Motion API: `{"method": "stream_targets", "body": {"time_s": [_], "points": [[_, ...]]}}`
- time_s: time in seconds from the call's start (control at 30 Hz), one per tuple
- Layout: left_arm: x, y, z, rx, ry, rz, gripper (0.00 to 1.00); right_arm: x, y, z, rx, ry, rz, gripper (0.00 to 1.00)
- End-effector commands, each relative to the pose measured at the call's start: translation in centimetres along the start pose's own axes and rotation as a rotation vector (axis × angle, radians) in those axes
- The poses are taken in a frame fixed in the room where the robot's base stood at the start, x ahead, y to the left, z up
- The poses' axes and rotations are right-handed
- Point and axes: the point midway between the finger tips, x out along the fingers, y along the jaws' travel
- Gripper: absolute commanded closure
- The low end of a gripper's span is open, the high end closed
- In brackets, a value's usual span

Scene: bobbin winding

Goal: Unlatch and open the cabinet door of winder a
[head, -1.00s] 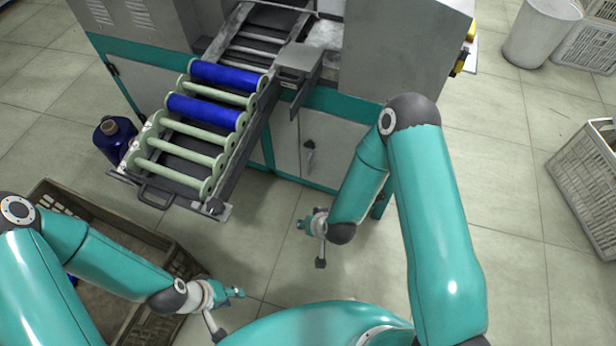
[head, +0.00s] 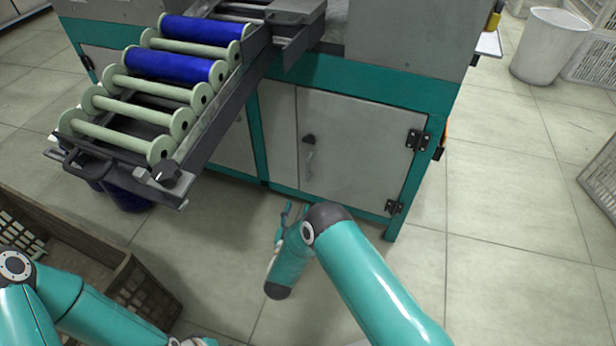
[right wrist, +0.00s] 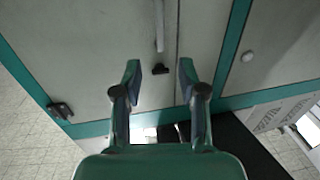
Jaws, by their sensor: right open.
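The cabinet door (head: 360,145) of the winder is a pale grey panel, shut flush in its teal frame. Its hinges (head: 417,140) are black and on the right side. The latch handle (head: 309,156) is a grey lever hanging below a black pivot near the door's left edge. My right gripper (head: 292,211) is low in front of the cabinet, below the latch, open and empty. In the right wrist view, the latch's black pivot (right wrist: 160,70) appears between the open fingers, with the grey lever (right wrist: 159,25) above it; no contact is visible. My left gripper is beyond the bottom edge.
The roller rack (head: 185,165) with green and blue rollers juts out left of the door. A brown crate (head: 125,290) stands at lower left. A white bin (head: 548,45) is at back right.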

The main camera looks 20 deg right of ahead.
Motion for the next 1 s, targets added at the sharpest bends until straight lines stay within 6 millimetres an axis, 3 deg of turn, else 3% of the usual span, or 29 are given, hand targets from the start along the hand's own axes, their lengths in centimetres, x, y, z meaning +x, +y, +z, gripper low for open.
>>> {"method": "stream_targets", "body": {"time_s": [0.17, 0.7, 1.0], "points": [[0.9, -0.3, 0.0, 0.0, 0.0, 0.0, 0.65, 2.4, 0.1, 0.1, 0.003, 0.004, 0.004, 0.59], [5.3, -1.9, 0.0, 0.0, 0.0, 0.0, 0.65, 13.5, 0.2, 0.2, 0.003, 0.003, 0.002, 0.59], [6.3, -2.3, 0.0, 0.0, 0.0, 0.0, 0.65, 16.2, 0.1, 0.0, 0.0, -0.001, 0.001, 0.59]]}}
